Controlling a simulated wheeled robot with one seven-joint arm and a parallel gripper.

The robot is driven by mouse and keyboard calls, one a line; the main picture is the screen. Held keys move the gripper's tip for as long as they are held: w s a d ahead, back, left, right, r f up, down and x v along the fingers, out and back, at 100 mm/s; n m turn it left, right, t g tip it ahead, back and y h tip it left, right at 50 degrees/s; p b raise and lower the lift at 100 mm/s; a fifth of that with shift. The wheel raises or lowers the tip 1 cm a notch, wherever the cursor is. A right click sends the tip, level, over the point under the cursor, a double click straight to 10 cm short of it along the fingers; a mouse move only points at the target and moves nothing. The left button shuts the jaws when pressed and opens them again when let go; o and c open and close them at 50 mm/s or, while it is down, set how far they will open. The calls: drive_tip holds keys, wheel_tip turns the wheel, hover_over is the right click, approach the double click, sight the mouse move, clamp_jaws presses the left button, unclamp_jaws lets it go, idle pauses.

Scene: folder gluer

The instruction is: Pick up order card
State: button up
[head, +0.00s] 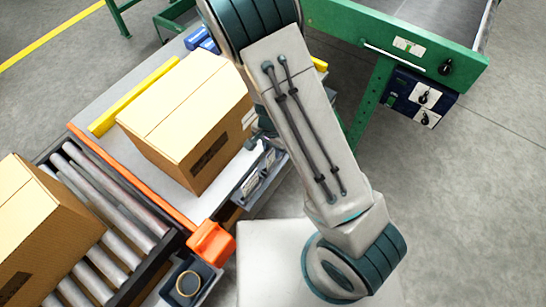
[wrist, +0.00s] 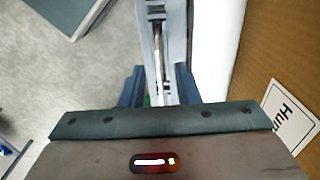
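No order card shows clearly as such in either view. In the head view, small light card-like pieces (head: 250,184) sit at a grey holder on the table's right edge, partly hidden by my arm. In the wrist view, a narrow grey slotted fixture (wrist: 158,45) runs down between the two blue fingers of my gripper (wrist: 158,85). The fingers stand apart, one on each side of the fixture. A small green spot shows low between them. I cannot tell whether a card is there. In the head view my gripper is mostly hidden behind my arm.
A large carton (head: 190,110) stands on the table beside the holder; its label (wrist: 290,115) shows in the wrist view. Another carton (head: 40,235) sits on the roller conveyor (head: 115,205). A green-framed machine (head: 430,50) stands at upper right. Open floor lies at right.

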sight(273, 155)
drive_tip(key=f, duration=0.2)
drive_tip(key=f+b, duration=0.1)
drive_tip(key=f, duration=0.2)
drive_tip(key=shift+w+d, duration=0.15)
drive_tip(key=shift+d, duration=0.05)
clamp_jaws()
drive_tip(key=shift+r, duration=0.1)
